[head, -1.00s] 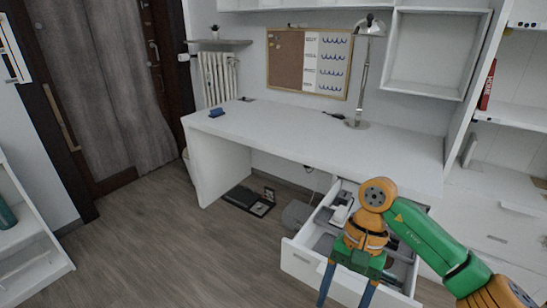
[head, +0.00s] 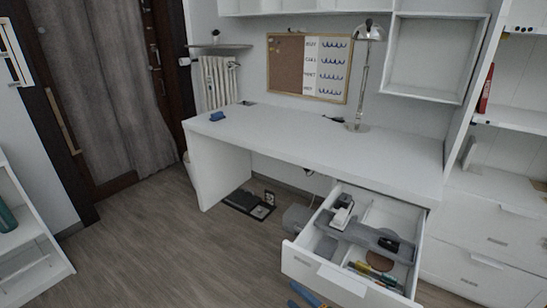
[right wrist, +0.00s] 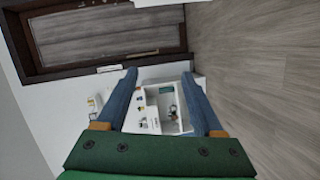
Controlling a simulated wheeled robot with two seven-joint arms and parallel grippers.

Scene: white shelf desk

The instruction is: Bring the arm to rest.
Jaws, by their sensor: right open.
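My right gripper (head: 304,294) shows only in part at the bottom edge of the head view, its blue fingers just in front of the open drawer's front. In the right wrist view the right gripper (right wrist: 158,73) has its two blue fingers spread wide, with nothing held between them. The rest of my right arm is outside the head view. My left gripper is not in view.
The open drawer (head: 325,274) juts out under the white desk (head: 290,135) and holds a grey tray-like piece and several tools. A lamp (head: 362,75) stands on the desk. A white shelf (right wrist: 160,88) lies beyond the fingers in the wrist view. The floor at left is clear.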

